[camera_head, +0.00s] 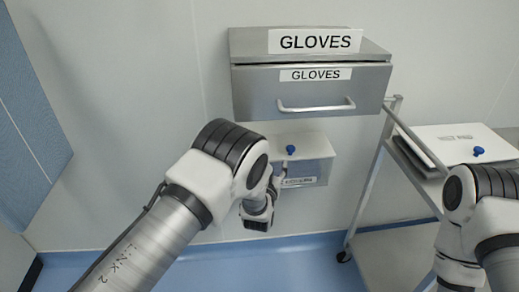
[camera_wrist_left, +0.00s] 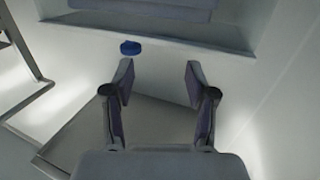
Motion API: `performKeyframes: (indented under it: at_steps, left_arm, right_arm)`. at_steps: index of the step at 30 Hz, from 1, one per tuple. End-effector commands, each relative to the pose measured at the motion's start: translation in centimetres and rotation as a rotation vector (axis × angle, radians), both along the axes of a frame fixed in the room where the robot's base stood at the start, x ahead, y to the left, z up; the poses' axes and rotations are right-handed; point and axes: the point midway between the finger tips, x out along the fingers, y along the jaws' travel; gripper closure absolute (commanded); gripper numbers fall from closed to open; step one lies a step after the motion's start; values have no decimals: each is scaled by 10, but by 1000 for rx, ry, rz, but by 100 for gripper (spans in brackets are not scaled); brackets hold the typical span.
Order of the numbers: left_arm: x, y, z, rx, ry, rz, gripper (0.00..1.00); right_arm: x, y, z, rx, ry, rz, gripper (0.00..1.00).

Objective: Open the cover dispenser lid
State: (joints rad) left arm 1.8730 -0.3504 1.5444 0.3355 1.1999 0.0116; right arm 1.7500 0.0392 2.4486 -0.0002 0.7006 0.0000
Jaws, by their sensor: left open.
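The cover dispenser (camera_head: 315,172) is a small pale box on the wall below the gloves drawer. Its lid (camera_head: 312,146) looks shut and carries a blue knob (camera_head: 290,150). The knob also shows in the left wrist view (camera_wrist_left: 130,47), just beyond the left-hand finger and apart from it. My left gripper (camera_head: 273,190) is at the left front of the dispenser, partly hidden by its own wrist. In the left wrist view its two fingers (camera_wrist_left: 160,78) are spread with nothing between them. My right arm enters at the right edge; its gripper cannot be made out.
A grey gloves dispenser (camera_head: 309,92) with a handle (camera_head: 316,106) hangs right above. The blue-edged floor below the dispenser is clear.

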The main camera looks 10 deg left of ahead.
Motion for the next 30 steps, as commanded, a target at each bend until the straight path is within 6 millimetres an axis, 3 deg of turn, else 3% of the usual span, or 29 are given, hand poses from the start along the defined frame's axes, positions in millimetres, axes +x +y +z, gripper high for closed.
performKeyframes:
  at_steps: [1,3,7,10,18,27,28,30]
  left_arm:
    - [5,-31,-2,3,-45,-46,43]
    - [3,-42,0,12,-49,-66,43]
    - [14,-40,2,11,-52,-62,43]
    - [29,-41,-1,11,-53,-62,43]
    - [75,-44,5,11,-48,-62,43]
    - [81,-44,5,13,-44,-62,43]
    - [80,-44,5,13,-44,-62,50]
    - [80,-44,5,13,-44,-62,75]
  right_arm:
    - [-1,0,-21,0,1,0,54]
    - [-1,0,-25,0,2,-1,54]
    - [-1,0,-35,0,3,-2,54]
    - [-1,0,-53,0,3,-1,54]
    - [-1,0,-48,0,2,-1,54]
    - [-1,0,-48,0,2,-1,54]
    - [-1,0,-49,0,2,-1,54]
    - [-1,0,-49,0,2,-1,54]
